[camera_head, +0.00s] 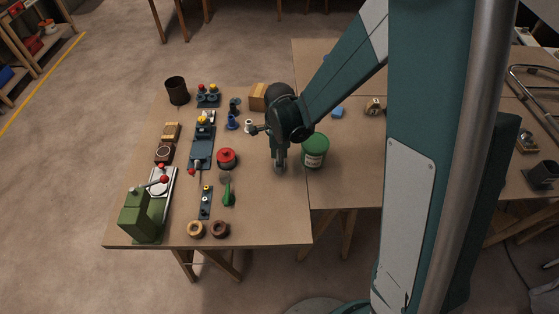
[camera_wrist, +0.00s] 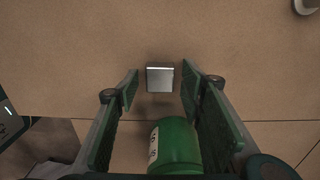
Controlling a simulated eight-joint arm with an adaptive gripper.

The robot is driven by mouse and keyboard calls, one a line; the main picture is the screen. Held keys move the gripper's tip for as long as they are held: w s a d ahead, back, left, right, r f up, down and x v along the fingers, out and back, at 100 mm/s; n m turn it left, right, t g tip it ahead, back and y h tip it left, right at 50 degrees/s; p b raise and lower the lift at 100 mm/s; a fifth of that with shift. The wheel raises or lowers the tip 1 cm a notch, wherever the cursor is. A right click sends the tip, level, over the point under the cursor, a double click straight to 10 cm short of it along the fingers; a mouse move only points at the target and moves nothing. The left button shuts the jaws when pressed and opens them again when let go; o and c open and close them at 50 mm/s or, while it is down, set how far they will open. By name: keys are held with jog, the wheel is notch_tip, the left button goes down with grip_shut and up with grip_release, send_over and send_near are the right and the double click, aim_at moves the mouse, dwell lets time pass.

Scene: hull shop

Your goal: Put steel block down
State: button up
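The steel block (camera_wrist: 160,79) is a small grey square piece with a bright edge. In the wrist view it lies between the two fingertips of my gripper (camera_wrist: 160,92), with a gap on each side. The gripper is open and does not touch the block there. The block appears to rest on the brown tabletop (camera_wrist: 70,60). In the head view my gripper (camera_head: 279,166) points down low over the right part of the left table (camera_head: 265,225). The block cannot be made out clearly there.
A green tin (camera_head: 315,150) stands close to the right of my gripper; it also shows in the wrist view (camera_wrist: 174,147). A red round pot (camera_head: 227,158) and a green-handled tool (camera_head: 228,192) lie to the left. The table's front right is clear.

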notch_tip(320, 180, up, 12)
jog(key=p, duration=0.2)
dwell(0.5)
dwell(0.6)
jog(key=s+d+r+n+t, duration=0.2)
jog(key=s+d+r+n, duration=0.2)
jog(key=d+r, duration=0.25)
jog(key=s+d+r+n+t, duration=0.1)
jog(key=s+d+r+n, duration=0.35)
jog(key=r, duration=0.25)
jog(key=s+d+r+n+t, duration=0.4)
jog(key=s+d+r+n, duration=0.1)
jog(key=s+d+n, duration=0.4)
jog(key=shift+s, duration=0.85)
jog(key=shift+o, duration=0.5)
jog(key=shift+d+n, duration=0.1)
jog(key=shift+n, duration=0.25)
